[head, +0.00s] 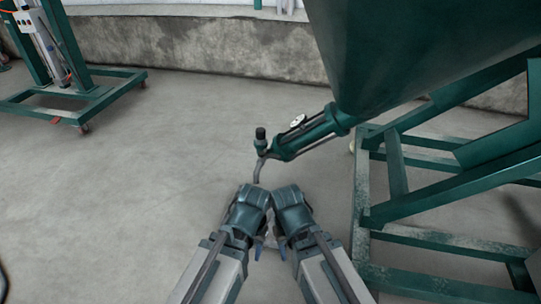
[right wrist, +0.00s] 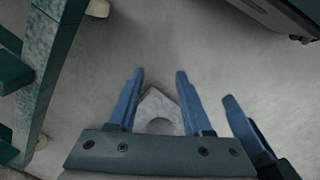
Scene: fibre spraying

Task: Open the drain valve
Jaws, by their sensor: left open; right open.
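The drain valve (head: 305,136) is a green pipe fitting sloping down to the left from the bottom of the large green tank. A dark knob (head: 260,133) stands at its end, with a thin bent grey spout (head: 257,172) below. A small white round part (head: 298,120) sits on its upper side. My left gripper (head: 258,253) and right gripper (head: 282,252) are close together below and in front of the spout, apart from the valve, their blue fingers mostly hidden. In the right wrist view my right gripper (right wrist: 160,73) is open with nothing between its fingertips.
The green tank (head: 410,45) hangs over the right side on a green steel frame (head: 440,240). A green wheeled stand (head: 75,100) is at the far left. A low concrete wall (head: 190,45) runs along the back. The grey floor (head: 130,190) at left is clear.

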